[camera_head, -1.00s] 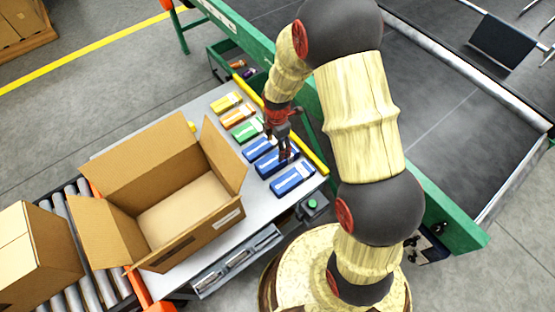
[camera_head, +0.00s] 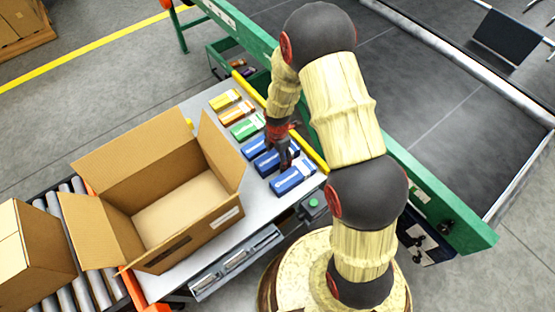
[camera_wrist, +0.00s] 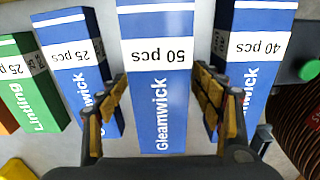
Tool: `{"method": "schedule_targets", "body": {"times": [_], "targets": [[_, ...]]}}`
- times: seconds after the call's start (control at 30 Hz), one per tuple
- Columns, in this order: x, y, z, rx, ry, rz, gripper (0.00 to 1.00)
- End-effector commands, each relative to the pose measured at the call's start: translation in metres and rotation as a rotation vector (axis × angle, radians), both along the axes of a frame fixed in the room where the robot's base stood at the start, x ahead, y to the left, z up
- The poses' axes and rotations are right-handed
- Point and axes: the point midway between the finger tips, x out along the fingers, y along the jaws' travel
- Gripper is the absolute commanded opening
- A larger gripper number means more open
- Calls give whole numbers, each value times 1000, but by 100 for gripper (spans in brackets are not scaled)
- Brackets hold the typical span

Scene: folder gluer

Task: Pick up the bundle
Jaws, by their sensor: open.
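Several packaged bundles lie in a row on the grey table. The middle one of three blue bundles (camera_head: 264,163) is under my gripper (camera_head: 287,162), partly hidden by it. In the wrist view this blue bundle (camera_wrist: 160,100) reads "Gleamwick" and "50 pcs". My gripper (camera_wrist: 162,88) is open, with one finger on each side of it and nothing visibly clamped. A blue "25 pcs" bundle (camera_wrist: 78,62) lies to the left and a blue "40 pcs" bundle (camera_wrist: 258,50) to the right. The right finger overlaps the latter's near edge in the picture; contact cannot be told.
Green (camera_head: 247,126), orange (camera_head: 236,113) and yellow (camera_head: 225,100) bundles continue the row. An open cardboard box (camera_head: 185,205) stands left of the row. A yellow rail (camera_head: 313,157) and the green conveyor frame (camera_head: 400,175) run close on the right.

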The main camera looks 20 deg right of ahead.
Motion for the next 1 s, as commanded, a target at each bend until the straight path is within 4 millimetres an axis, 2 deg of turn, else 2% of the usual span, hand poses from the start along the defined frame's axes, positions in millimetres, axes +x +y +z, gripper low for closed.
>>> {"method": "schedule_targets", "body": {"times": [0.1, 0.17, 1.0], "targets": [[1, 0, 2, 0, -1, 0, 67], [1, 0, 2, 0, -1, 0, 63], [0, 0, 2, 0, -1, 0, 16]]}}
